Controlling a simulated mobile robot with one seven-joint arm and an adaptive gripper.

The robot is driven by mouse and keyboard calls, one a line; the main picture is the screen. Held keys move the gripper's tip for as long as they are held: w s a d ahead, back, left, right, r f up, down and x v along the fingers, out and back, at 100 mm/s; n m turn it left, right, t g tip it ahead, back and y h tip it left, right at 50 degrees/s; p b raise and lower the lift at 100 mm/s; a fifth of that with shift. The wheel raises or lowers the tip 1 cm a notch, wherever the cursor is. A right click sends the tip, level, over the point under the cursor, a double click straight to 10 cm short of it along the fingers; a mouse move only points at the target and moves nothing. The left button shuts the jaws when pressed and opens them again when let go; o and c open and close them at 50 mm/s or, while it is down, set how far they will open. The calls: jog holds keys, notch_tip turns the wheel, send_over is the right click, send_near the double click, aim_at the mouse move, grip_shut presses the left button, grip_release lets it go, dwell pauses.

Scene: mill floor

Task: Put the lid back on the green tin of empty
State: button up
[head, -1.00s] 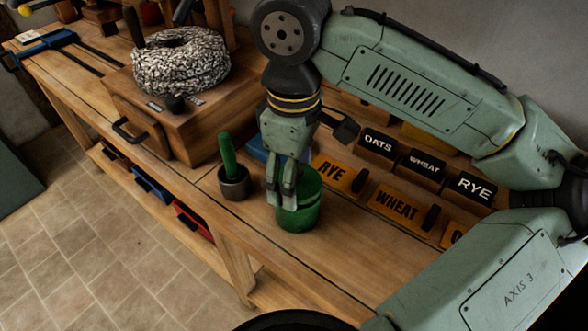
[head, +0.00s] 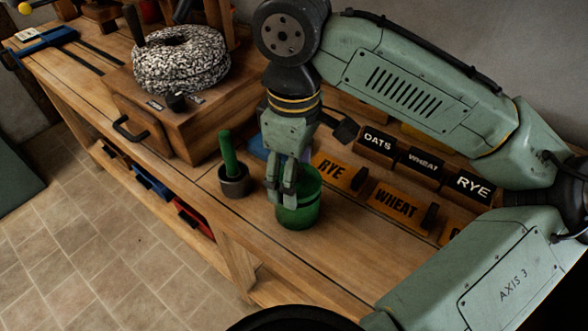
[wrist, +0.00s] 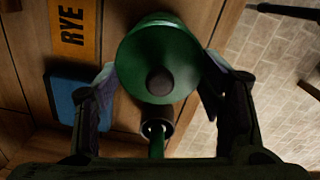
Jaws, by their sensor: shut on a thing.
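The green tin (head: 300,217) stands upright on the wooden bench. My gripper (head: 283,198) points down at its upper left side and partly hides it. In the wrist view a round green lid (wrist: 133,68) with a dark knob (wrist: 160,83) lies between my two fingers (wrist: 158,88), which close on its opposite edges. The lid hides most of the tin from above. I cannot tell whether lid and rim touch or are fully lined up. No writing shows on the tin.
A dark pot (head: 233,187) with a green upright stick stands close left of the tin. A blue item (head: 262,148) lies behind. Orange RYE (head: 338,172) and WHEAT (head: 398,206) plates and dark label blocks (head: 378,142) stand right. A wooden box with a millstone (head: 180,62) is further left.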

jog(key=o, duration=1.1)
jog(key=o, duration=0.3)
jog(key=shift+r, duration=0.1)
jog(key=shift+r+p, duration=2)
jog(key=shift+r, duration=1.4)
jog(key=shift+c, duration=0.4)
